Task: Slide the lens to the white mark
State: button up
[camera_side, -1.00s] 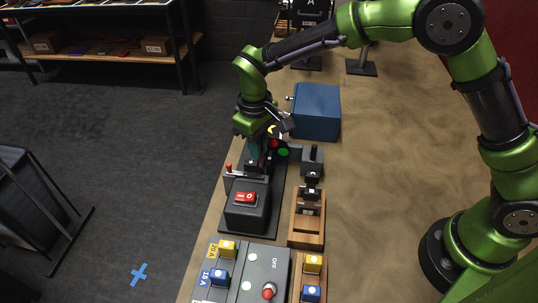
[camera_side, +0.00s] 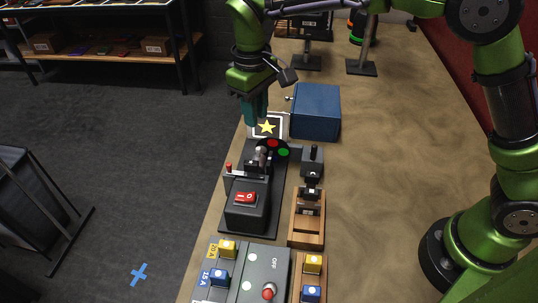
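My gripper (camera_side: 255,112), with teal fingers, hangs at the far left end of the bench beside a white-framed panel with a yellow star (camera_side: 267,127). Its fingers overlap in this view, so their opening is unclear. I cannot clearly make out a lens or a white mark. A small dark block (camera_side: 312,182) stands at the far end of a wooden rail (camera_side: 307,228), well apart from my gripper. It may be a sliding carriage, but its details are too small to tell.
A black device (camera_side: 247,215) with a red switch stands nearer, with a lever (camera_side: 261,157) and red and green discs (camera_side: 277,147) behind it. A blue box (camera_side: 316,112) stands right of my gripper. A grey switch panel (camera_side: 262,270) lies in front. The bench's right side is clear.

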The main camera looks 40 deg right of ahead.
notch_tip(320, 180, up, 7)
dwell(0.3)
jog(key=shift+a, duration=0.1)
jog(key=s+d+m+t+y, duration=0.2)
jog(key=s+d+m+t, duration=0.5)
jog(key=s+d, duration=1)
jog(key=shift+s+m, duration=0.3)
jog(key=shift+s, duration=1.5)
jog(key=shift+a, duration=0.1)
